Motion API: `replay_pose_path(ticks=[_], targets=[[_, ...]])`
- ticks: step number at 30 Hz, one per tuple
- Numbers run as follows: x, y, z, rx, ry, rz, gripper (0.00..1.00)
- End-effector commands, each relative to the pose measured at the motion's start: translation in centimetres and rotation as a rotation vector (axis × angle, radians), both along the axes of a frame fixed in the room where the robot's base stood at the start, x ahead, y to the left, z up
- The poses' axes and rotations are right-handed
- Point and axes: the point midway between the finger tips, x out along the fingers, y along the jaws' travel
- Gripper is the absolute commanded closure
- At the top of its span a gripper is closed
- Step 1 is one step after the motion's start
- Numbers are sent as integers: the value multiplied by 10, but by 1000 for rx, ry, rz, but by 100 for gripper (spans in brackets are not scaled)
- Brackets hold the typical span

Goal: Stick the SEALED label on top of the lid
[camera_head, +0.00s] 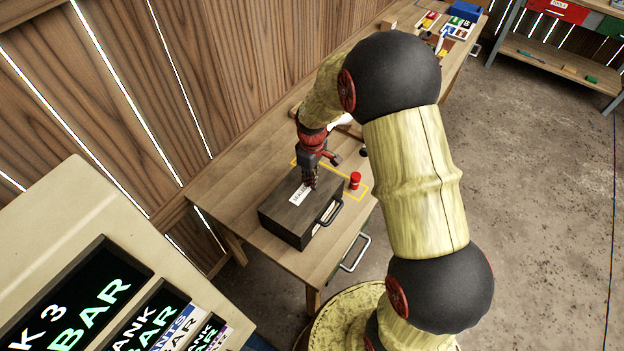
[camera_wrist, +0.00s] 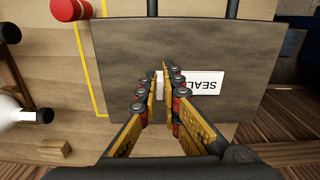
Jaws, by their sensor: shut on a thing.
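The dark case with its lid (camera_head: 276,210) shut stands on the wooden table. Its broad top fills the middle of the wrist view (camera_wrist: 225,42). The white SEALED label (camera_head: 299,195) lies flat at the lid's top, and in the wrist view (camera_wrist: 207,83) its text reads upside down, with the end hidden by a finger. My gripper (camera_head: 312,182) points down over the lid. In the wrist view its fingers (camera_wrist: 162,82) are closed about a white part at the label's end. I cannot tell whether the label touches the lid.
A red-topped object (camera_head: 355,180) stands beside the case, near a yellow outline (camera_head: 363,190) on the table (camera_head: 225,190). The case's handle (camera_head: 331,212) sticks out in front. A small wooden block (camera_wrist: 55,150) and a white object (camera_wrist: 15,112) lie nearby. Bins and tools crowd the table's far end.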

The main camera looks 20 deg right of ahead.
Motion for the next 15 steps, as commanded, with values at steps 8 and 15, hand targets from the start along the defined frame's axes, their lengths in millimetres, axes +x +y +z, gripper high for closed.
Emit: replay_pose_path(ticks=[8, 15], targets=[[0, 0, -3, 0, 0, 0, 100], [0, 0, -6, 0, 0, 0, 100]])
